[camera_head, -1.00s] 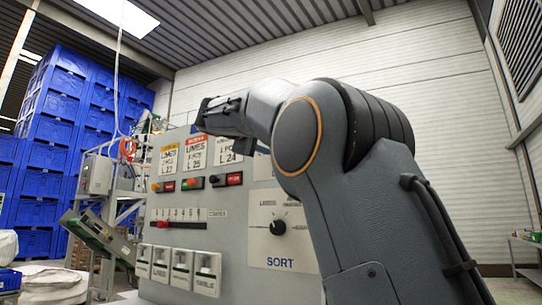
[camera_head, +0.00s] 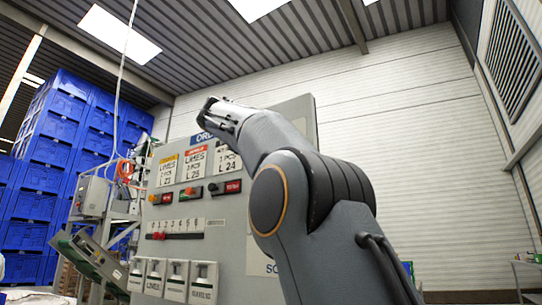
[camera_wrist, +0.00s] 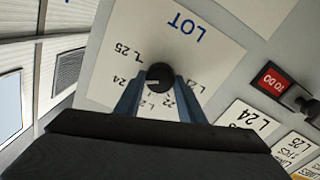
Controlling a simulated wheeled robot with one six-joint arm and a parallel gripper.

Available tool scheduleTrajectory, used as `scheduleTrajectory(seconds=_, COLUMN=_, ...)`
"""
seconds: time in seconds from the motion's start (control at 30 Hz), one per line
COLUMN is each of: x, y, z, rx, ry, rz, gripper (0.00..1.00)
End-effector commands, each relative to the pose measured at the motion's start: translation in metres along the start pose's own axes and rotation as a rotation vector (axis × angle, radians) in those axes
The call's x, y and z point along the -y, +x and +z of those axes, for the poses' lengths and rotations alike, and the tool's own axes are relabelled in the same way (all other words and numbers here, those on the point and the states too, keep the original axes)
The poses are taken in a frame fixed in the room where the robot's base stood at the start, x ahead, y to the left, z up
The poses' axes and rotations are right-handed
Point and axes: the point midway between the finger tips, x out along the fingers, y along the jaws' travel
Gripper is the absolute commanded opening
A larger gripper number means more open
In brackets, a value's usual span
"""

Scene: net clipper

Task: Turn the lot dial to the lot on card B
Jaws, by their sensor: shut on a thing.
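The lot dial is a round black knob (camera_wrist: 160,76) on a white plate (camera_wrist: 205,58) marked LOT, upside down in the wrist view. Labels around it include L 25, L 24 and a partly hidden one ending in 22. My gripper (camera_wrist: 158,98) is shut on the knob, one blue finger on each side. In the head view, cards with yellow (camera_head: 167,171), red (camera_head: 196,165) and blue headings hang in a row; the letter B is not readable.
The grey panel also holds small red displays with buttons (camera_head: 228,187), a slider row (camera_head: 178,236) and several lower switches (camera_head: 176,280). My arm covers much of its right side. Blue crates (camera_head: 62,150) are stacked at the far left.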

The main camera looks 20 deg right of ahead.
Motion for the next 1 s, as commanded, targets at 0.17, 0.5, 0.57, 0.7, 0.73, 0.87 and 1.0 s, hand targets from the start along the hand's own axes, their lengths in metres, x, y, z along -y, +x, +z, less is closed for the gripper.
scheduleTrajectory(seconds=0.17, x=0.0020, y=0.0001, z=0.0008, rx=-0.003, ry=0.168, rz=-0.002, gripper=0.13)
scheduleTrajectory(seconds=0.5, x=0.0021, y=0.0001, z=0.0002, rx=-0.002, ry=0.464, rz=-0.003, gripper=0.13)
scheduleTrajectory(seconds=0.57, x=0.0021, y=0.0001, z=0.0001, rx=-0.002, ry=0.506, rz=-0.003, gripper=0.13)
scheduleTrajectory(seconds=0.7, x=0.0014, y=-0.0001, z=-0.0003, rx=-0.002, ry=0.589, rz=-0.003, gripper=0.13)
scheduleTrajectory(seconds=0.73, x=0.0014, y=-0.0001, z=-0.0002, rx=-0.002, ry=0.604, rz=-0.003, gripper=0.13)
scheduleTrajectory(seconds=0.87, x=0.0013, y=-0.0001, z=-0.0004, rx=-0.002, ry=0.656, rz=-0.003, gripper=0.13)
scheduleTrajectory(seconds=1.0, x=0.0017, y=0.0000, z=-0.0002, rx=-0.001, ry=0.688, rz=-0.003, gripper=0.13)
